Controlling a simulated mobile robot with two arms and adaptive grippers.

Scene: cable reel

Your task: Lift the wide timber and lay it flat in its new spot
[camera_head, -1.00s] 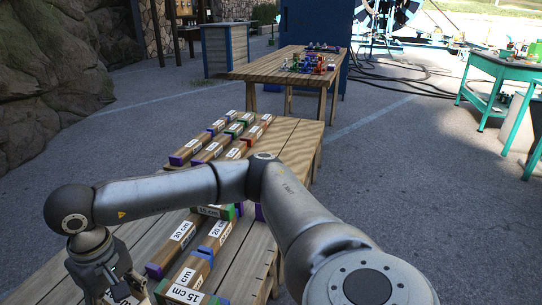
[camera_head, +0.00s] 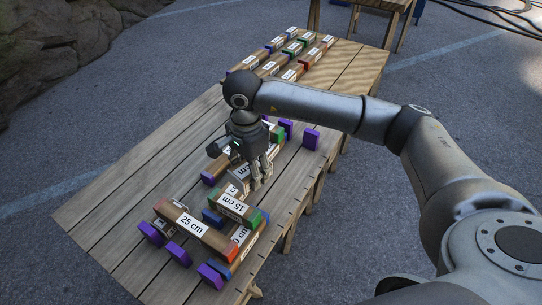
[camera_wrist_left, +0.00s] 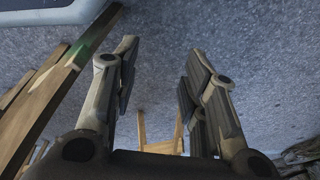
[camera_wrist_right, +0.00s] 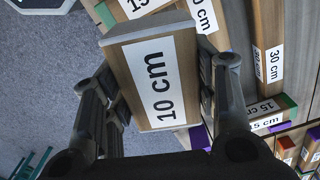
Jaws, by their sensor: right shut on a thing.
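The wide timber, a light brown block with a white "10 cm" label (camera_wrist_right: 162,82), fills the middle of the right wrist view. My right gripper (camera_wrist_right: 160,98) is shut on it, one finger at each side. In the head view my right gripper (camera_head: 258,178) points down over the table among the stacked timbers; the wide timber is mostly hidden there. My left gripper shows only in its own wrist view (camera_wrist_left: 163,54), open and empty, above the ground.
The wooden table (camera_head: 130,200) has bare planks on its left. A "25 cm" timber (camera_head: 191,222) and a "15 cm" timber (camera_head: 234,204) lie on the stack nearby. Purple blocks (camera_head: 311,139) stand around it. Rows of labelled timbers (camera_head: 292,48) lie at the far end.

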